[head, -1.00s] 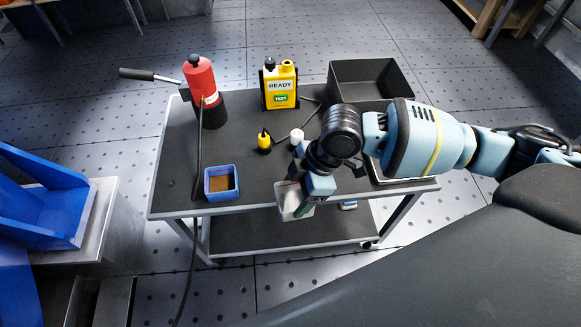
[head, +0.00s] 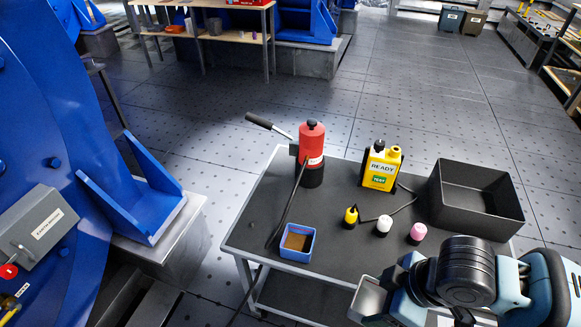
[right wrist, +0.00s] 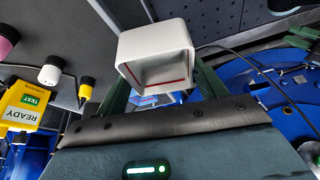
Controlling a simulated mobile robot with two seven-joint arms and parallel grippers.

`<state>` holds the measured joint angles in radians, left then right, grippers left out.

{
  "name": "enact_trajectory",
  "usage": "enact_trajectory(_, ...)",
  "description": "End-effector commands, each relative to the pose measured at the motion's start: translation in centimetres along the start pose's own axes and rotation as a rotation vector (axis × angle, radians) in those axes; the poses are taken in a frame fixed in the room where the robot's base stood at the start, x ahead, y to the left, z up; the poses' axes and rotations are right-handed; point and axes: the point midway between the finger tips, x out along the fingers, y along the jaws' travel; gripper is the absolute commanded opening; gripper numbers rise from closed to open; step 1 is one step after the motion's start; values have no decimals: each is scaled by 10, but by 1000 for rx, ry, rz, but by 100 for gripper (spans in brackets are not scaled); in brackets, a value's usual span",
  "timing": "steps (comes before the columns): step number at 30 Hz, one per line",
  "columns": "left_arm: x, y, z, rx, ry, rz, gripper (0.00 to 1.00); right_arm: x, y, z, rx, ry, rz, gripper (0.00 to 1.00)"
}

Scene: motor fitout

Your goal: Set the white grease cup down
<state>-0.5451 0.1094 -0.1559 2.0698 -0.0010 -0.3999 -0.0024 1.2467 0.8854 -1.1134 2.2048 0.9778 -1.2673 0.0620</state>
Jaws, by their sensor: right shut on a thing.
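The white grease cup (head: 370,298) is a small square open cup near the front edge of the cart, at the bottom of the head view. In the right wrist view, the cup (right wrist: 152,45) shows its open side and a red line inside. My right gripper (right wrist: 160,90) is shut on it, with a green finger on either side. In the head view, my right gripper (head: 388,312) is partly hidden by its wrist. The cup appears held near the cart's front edge; I cannot tell whether it touches anything. My left gripper is out of view.
On the dark cart top (head: 262,218) stand a blue cup (head: 298,242) with brown contents, a red pump (head: 312,150), a yellow READY bottle (head: 381,168), a black bin (head: 476,200) and small yellow, white and pink-topped bottles. Clear top lies around the blue cup.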

Motion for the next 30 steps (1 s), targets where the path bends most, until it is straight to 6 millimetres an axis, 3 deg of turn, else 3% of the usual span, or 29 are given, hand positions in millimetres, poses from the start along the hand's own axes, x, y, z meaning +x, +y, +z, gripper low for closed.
enact_trajectory(9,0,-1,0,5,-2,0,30,-69,44,-15,537,7,230,47)
enact_trajectory(16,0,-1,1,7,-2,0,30,-111,64,-20,873,5,365,47)
enact_trajectory(21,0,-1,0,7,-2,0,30,-126,70,-20,998,3,414,47)
enact_trajectory(30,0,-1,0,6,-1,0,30,-129,71,-20,1026,1,423,47)
